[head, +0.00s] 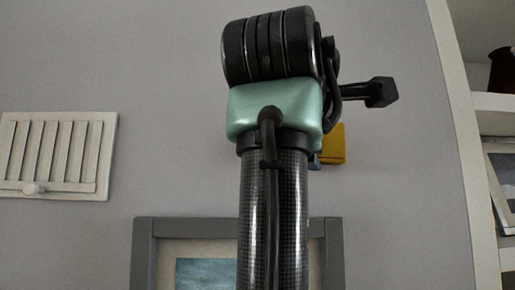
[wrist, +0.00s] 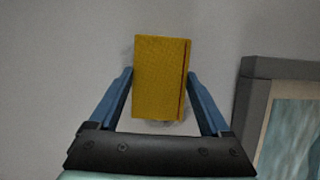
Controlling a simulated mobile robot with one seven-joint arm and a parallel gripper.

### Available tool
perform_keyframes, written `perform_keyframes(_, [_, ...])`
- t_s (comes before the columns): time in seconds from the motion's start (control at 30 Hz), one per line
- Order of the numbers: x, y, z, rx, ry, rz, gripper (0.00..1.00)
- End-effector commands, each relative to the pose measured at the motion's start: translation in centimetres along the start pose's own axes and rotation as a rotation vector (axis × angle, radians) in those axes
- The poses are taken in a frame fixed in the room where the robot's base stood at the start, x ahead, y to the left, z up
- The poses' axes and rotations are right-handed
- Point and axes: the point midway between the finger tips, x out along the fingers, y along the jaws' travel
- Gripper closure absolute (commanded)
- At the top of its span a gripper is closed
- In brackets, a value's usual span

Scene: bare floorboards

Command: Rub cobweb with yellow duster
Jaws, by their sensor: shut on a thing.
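The yellow duster (wrist: 158,78) is a flat block held upright between the blue fingers of my gripper (wrist: 160,82) in the wrist view. My gripper is shut on it. In the head view the duster (head: 333,143) shows partly from behind my arm, in front of the grey wall. I cannot tell whether the duster touches the wall. In the head view my arm covers most of my gripper, and I see no cobweb there.
A grey-framed picture (head: 145,255) hangs low on the wall, and its frame (wrist: 243,100) is right of my gripper in the wrist view. A white louvred vent (head: 58,155) is at left. White shelves (head: 493,103) with a dark jug (head: 502,70) stand at right.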

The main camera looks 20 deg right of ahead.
Motion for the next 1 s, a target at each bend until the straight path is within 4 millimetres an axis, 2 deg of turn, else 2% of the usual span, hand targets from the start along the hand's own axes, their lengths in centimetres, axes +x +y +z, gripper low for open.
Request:
perform_keyframes(0.3, [-0.9,-0.1,-2.7,-0.001,0.002,0.0,0.63])
perform_keyframes(0.57, [-1.2,-0.1,-3.6,-0.001,0.003,0.0,0.63])
perform_keyframes(1.0, [-2.5,-0.3,-6.7,-0.001,0.002,-0.001,0.63])
